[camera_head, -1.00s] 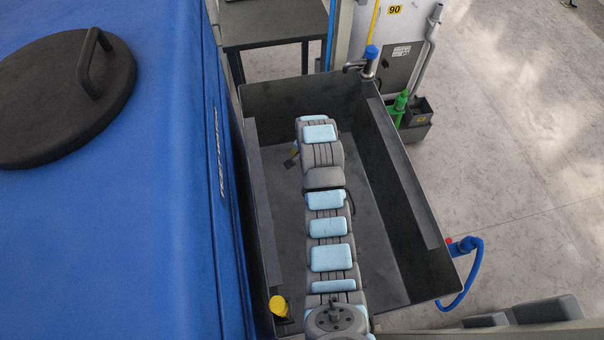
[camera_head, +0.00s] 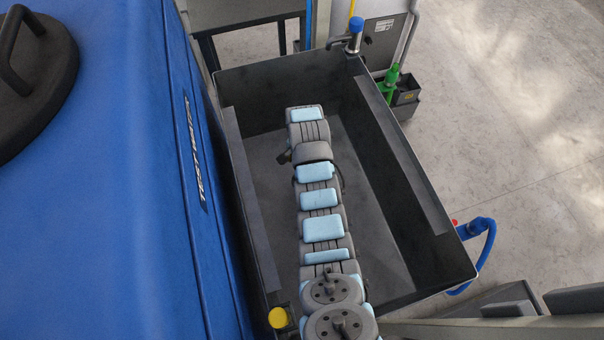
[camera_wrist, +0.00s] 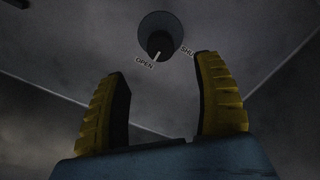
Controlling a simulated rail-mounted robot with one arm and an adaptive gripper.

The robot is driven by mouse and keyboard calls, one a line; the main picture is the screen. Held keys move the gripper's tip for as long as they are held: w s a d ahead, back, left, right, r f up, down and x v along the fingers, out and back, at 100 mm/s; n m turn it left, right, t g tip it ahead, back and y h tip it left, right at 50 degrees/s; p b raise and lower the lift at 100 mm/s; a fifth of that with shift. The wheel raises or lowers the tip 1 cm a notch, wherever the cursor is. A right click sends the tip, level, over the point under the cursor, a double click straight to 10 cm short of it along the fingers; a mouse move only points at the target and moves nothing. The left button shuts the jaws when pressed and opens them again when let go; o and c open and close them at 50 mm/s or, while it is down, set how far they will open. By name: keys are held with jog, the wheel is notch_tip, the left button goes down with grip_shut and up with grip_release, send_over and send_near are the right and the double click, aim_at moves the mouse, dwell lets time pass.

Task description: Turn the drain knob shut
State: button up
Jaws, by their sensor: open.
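The drain knob (camera_wrist: 159,42) shows in the wrist view as a dark round knob inside a grey ring. Its white pointer mark is toward the printed word OPEN; the other label reads SHU, its end hidden by a finger. My gripper (camera_wrist: 162,66) is open, with yellow ridged fingers spread to either side below the knob in the picture. Nothing is between the fingers, and no contact with the knob shows. In the head view my arm reaches down into the dark basin (camera_head: 385,250). The knob is not visible there, and my fingers are mostly hidden.
A blue container (camera_head: 110,230) with a black lid stands close along the basin's left side. A blue-topped tap (camera_head: 355,35) is at the far rim. A green bottle (camera_head: 390,82) and a blue hose (camera_head: 487,250) are outside on the right. Basin walls surround my arm.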

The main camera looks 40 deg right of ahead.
notch_tip(320, 180, down, 8)
jog(key=shift+f+b, duration=0.2)
jog(key=shift+b, duration=1)
grip_shut()
